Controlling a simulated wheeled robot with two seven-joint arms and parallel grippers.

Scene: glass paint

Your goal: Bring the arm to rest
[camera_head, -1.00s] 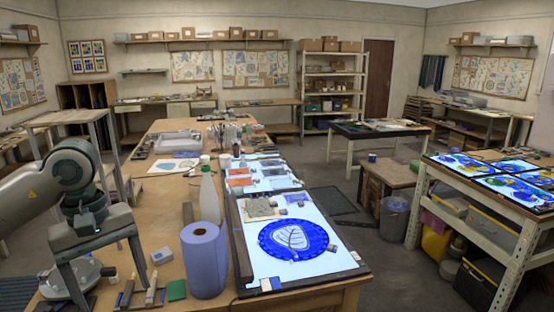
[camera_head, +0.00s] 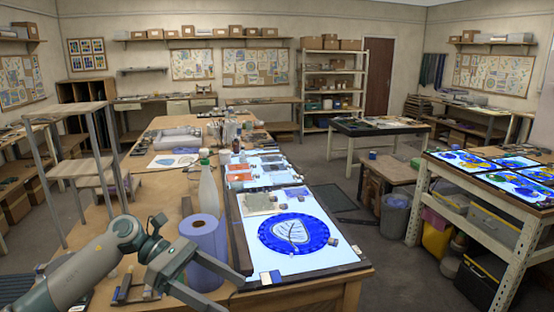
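My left arm comes in from the lower left. Its gripper (camera_head: 232,296) is low in the picture, in front of the blue paper roll (camera_head: 203,236) and near the front edge of the wooden workbench (camera_head: 175,205). Its two fingers are spread apart and point right, with nothing seen between them. My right gripper is out of view.
A lit panel (camera_head: 318,262) with a round blue leaf design (camera_head: 297,234) lies right of the gripper. A pale bottle (camera_head: 208,190) stands behind the roll. Small tools (camera_head: 125,288) lie near the arm.

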